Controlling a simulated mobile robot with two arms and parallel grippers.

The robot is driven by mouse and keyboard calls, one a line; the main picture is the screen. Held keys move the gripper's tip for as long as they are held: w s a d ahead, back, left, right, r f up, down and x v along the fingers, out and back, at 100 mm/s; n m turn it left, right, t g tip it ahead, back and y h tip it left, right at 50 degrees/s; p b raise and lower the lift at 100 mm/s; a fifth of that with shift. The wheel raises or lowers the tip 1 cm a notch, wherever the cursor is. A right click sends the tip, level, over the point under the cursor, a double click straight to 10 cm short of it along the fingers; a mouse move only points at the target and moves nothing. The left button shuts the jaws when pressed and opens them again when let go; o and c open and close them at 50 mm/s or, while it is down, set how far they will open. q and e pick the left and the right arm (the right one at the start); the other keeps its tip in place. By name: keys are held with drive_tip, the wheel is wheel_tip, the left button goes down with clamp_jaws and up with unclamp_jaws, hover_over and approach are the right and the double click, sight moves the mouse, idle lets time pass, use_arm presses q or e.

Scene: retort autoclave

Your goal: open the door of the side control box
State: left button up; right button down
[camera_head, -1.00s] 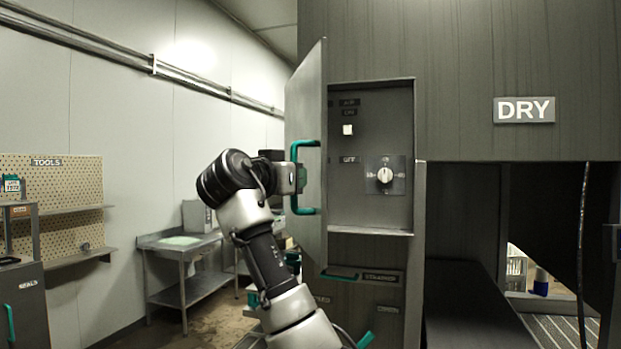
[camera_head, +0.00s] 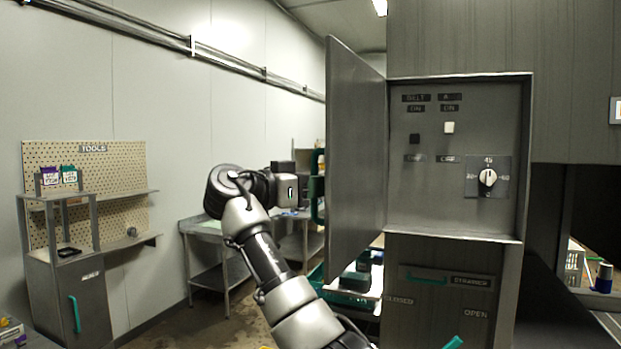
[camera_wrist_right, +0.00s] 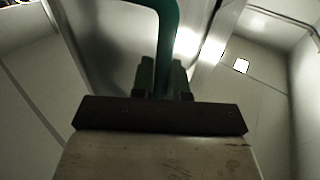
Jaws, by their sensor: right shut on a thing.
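The side control box (camera_head: 457,220) stands open on the dark machine wall. Its inside shows two small switches, one dark and one white, and a round dial (camera_head: 487,178). Its grey door (camera_head: 356,150) is swung out to the left, seen nearly edge-on to its inner face. My right gripper (camera_head: 308,187) is at the outer side of the door, shut on the green door handle (camera_head: 317,200). In the right wrist view the handle (camera_wrist_right: 166,40) runs between the two fingers. The left gripper is not in view.
A green crate (camera_head: 350,297) with things in it is low behind the door. A metal table (camera_head: 205,228) stands by the left wall, near a tool pegboard (camera_head: 110,165) and a seals cabinet (camera_head: 90,300).

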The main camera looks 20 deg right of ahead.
drive_tip(key=shift+w, duration=0.1)
drive_tip(key=shift+r, duration=0.1)
drive_tip(key=c, duration=1.2)
unclamp_jaws()
drive_tip(key=shift+d, duration=0.2)
drive_tip(key=shift+o, duration=0.2)
drive_tip(key=shift+a, duration=0.1)
drive_tip(key=s+a+b, duration=0.1)
drive_tip(key=a+b, duration=0.1)
drive_tip(key=a, duration=0.8)
drive_tip(key=shift+s+a+b, duration=0.25)
drive_tip(key=shift+s+b, duration=0.1)
drive_tip(key=shift+b, duration=0.05)
